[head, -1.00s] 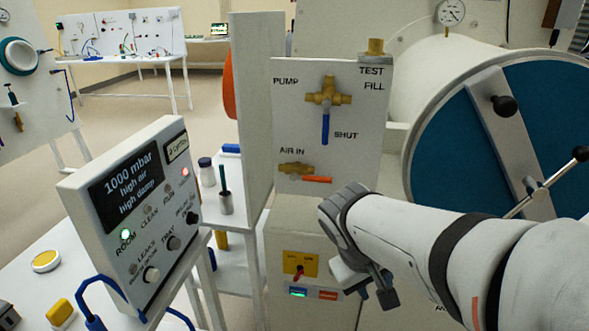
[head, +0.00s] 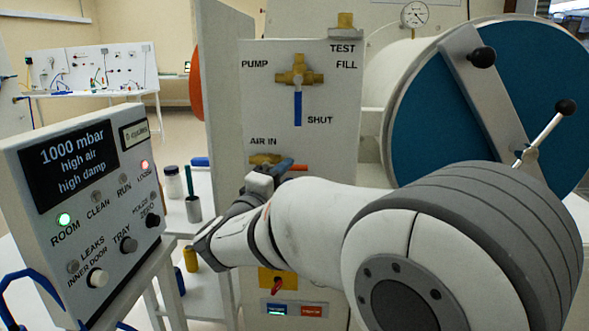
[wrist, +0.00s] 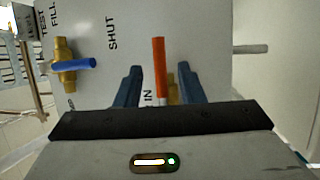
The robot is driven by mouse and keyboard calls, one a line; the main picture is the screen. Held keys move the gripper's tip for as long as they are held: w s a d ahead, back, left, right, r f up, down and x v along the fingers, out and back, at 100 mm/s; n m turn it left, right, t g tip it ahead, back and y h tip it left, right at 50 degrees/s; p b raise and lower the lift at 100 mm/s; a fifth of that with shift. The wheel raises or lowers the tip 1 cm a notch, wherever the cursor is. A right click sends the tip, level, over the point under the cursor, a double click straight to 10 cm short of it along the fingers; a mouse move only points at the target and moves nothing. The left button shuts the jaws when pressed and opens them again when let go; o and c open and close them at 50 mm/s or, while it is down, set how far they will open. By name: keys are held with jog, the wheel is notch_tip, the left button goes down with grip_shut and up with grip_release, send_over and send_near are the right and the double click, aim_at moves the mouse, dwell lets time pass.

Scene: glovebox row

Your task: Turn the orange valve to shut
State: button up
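The orange valve handle (head: 299,168) is at the AIR IN valve, low on the white panel, and points level to the right in the head view. Its brass body (head: 263,158) is partly hidden by my gripper. My gripper (head: 280,168) is at this valve. In the wrist view the orange handle (wrist: 159,68) stands between the two blue fingers of my gripper (wrist: 159,80), with gaps on both sides. The gripper is open. The word SHUT is printed above the orange handle, beside the blue handle's tip.
The blue-handled brass valve (head: 298,75) is higher on the same panel, its handle pointing down. The round blue door (head: 455,110) with black knobs is to the right. A control box (head: 80,190) reading 1000 mbar stands at the left.

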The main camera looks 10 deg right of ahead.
aim_at(292, 170)
jog(key=x, duration=0.6)
jog(key=shift+s, duration=0.1)
jog(key=shift+c, duration=0.3)
grip_shut()
